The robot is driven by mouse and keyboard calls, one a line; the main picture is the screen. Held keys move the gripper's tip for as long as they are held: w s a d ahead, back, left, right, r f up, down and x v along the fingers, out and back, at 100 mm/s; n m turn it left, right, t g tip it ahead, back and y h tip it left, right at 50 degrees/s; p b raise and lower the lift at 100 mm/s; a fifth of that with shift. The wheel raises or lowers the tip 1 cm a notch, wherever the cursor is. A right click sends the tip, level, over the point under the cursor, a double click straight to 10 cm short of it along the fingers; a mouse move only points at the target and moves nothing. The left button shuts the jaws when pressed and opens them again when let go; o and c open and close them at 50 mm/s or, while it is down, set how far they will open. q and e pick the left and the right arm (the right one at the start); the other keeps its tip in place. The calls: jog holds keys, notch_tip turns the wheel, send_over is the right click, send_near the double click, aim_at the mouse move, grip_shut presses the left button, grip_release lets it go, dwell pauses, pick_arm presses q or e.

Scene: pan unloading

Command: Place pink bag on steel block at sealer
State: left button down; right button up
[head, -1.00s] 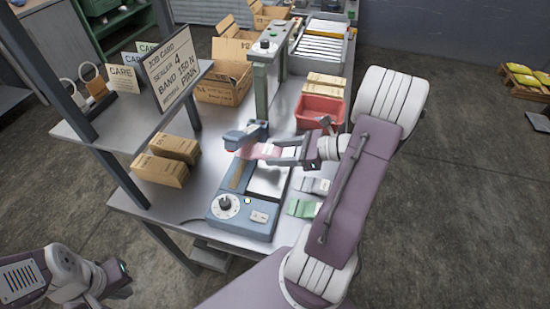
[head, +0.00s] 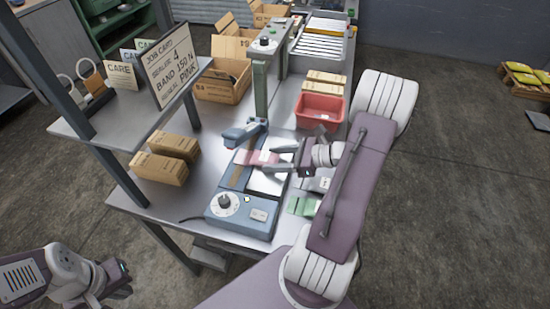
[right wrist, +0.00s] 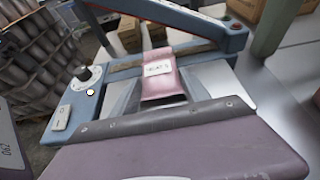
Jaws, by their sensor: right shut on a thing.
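The pink bag (head: 257,157) with a white label lies across the blue sealer (head: 238,218), next to its brown strip. In the right wrist view the bag (right wrist: 165,87) reaches from my gripper over a pale metal surface, apparently the steel block (right wrist: 212,79); this surface also shows in the head view (head: 268,181). I cannot tell whether the bag touches it. My right gripper (head: 278,157) is shut on the bag's near end. The sealer's lever (head: 242,133) is raised behind. My left gripper (head: 124,279) hangs away from the table at lower left; its jaws are unclear.
A red bin (head: 320,110) stands behind my right gripper. Green packets (head: 302,206) and grey packets lie right of the sealer. Brown cartons (head: 165,160) stand left under the shelf with the job card (head: 168,62). A green post (head: 262,85) rises behind the sealer.

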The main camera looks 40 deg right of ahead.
jog(key=o, duration=1.5)
jog(key=shift+f, duration=0.1)
jog(key=shift+c, duration=0.2)
jog(key=shift+s+d+r+p, duration=0.1)
jog(key=shift+r+p, duration=0.35)
jog(key=shift+r, duration=0.25)
jog(key=v, duration=1.1)
jog(key=shift+s+d, duration=0.2)
jog(key=shift+s, duration=0.1)
